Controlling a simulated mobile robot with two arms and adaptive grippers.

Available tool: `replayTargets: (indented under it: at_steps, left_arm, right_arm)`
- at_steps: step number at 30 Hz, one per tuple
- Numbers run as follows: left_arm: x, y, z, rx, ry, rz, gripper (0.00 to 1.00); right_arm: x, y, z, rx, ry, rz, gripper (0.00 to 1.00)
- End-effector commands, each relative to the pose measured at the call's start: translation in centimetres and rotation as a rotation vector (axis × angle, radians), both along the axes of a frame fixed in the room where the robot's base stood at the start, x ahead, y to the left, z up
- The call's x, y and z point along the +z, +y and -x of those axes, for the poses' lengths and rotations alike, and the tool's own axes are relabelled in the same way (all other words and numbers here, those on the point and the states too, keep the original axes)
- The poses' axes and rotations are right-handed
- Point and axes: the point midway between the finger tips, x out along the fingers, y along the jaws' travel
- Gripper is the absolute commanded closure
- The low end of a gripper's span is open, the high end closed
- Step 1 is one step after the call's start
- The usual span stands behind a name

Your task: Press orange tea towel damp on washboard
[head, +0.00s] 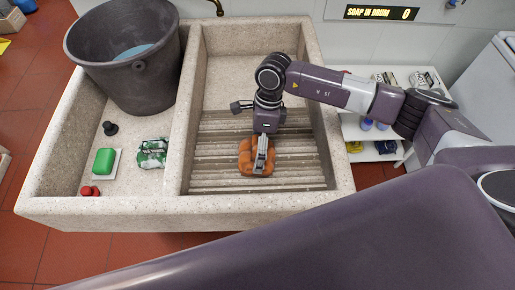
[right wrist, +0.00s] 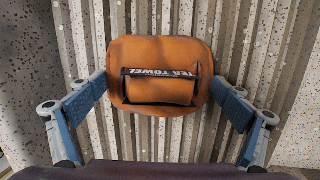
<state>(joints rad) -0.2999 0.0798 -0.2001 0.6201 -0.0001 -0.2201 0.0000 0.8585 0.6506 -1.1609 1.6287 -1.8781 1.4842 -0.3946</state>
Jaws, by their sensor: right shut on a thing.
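The orange tea towel (head: 246,160) lies on the ridged stone washboard (head: 214,150) in the right basin, near its front. In the right wrist view the bundled towel (right wrist: 160,53) shows a dark band lettered "TEA TOWEL", with the ridges (right wrist: 190,145) beneath it. My right gripper (head: 261,166) comes down over the towel from above. In the right wrist view its blue-padded fingers (right wrist: 160,88) are at the towel's left and right sides, shut on it. I cannot tell how damp the towel is. My left gripper is not in view.
A dark bucket (head: 140,87) with blue contents stands in the left basin. Before it are a black plug (head: 110,128), green soap (head: 104,161), a green-white packet (head: 153,153) and red items (head: 90,190). A stone wall (head: 181,125) divides the basins. A shelf (head: 365,134) stands right.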

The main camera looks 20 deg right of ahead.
Motion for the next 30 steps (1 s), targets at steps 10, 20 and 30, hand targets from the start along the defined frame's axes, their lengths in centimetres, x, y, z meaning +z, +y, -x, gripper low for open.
replayTargets:
  at_steps: [10, 20, 30]
  left_arm:
    - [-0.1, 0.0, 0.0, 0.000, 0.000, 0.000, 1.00]
    - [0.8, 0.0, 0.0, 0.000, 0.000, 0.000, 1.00]
    - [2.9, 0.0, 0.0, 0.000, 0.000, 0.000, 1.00]
  right_arm:
    - [-0.4, -0.1, 0.3, 0.001, 0.006, 0.004, 0.35]
    - [1.0, -0.1, 0.2, 0.002, 0.005, 0.003, 0.35]
    - [4.7, 0.0, 0.0, 0.000, 0.001, 0.002, 0.35]
